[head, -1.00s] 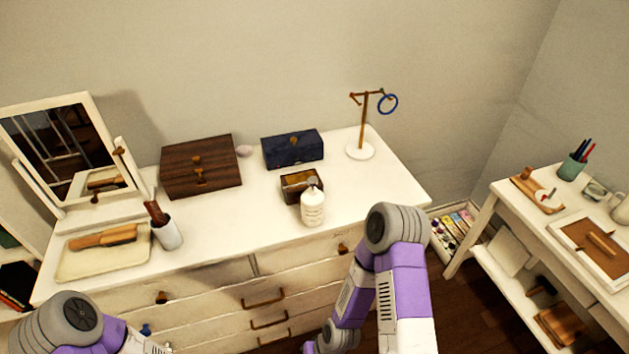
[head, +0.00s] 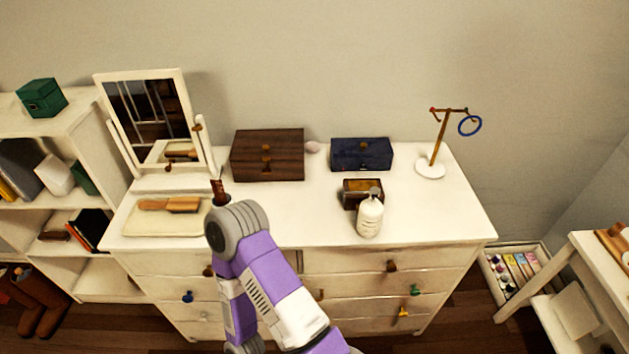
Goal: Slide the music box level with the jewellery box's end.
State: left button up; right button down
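A small brown box with an amber top (head: 363,187), probably the music box, sits on the dresser top behind a white pump bottle, which hides part of its front. A dark blue box (head: 361,153) stands just behind it. A larger dark brown wooden box (head: 267,154) with a knob and clasp stands to the left. I cannot tell for sure whether the blue or the wooden one is the jewellery box. The small box's right end lies short of the blue box's right end. Neither gripper is in view; only one of my arms shows, at the bottom centre.
The white pump bottle (head: 369,216) stands close in front of the small box. A stand with a blue ring (head: 437,146) is at the right, and a pale egg-shaped thing (head: 312,147) lies between the larger boxes. A tray with a brush (head: 150,224) and a mirror (head: 150,115) are left. The dresser's right front is clear.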

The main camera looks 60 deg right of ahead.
aim_at(350, 202)
jog(key=u, duration=1.5)
jog(key=k, duration=1.8)
jog(key=z, duration=1.15)
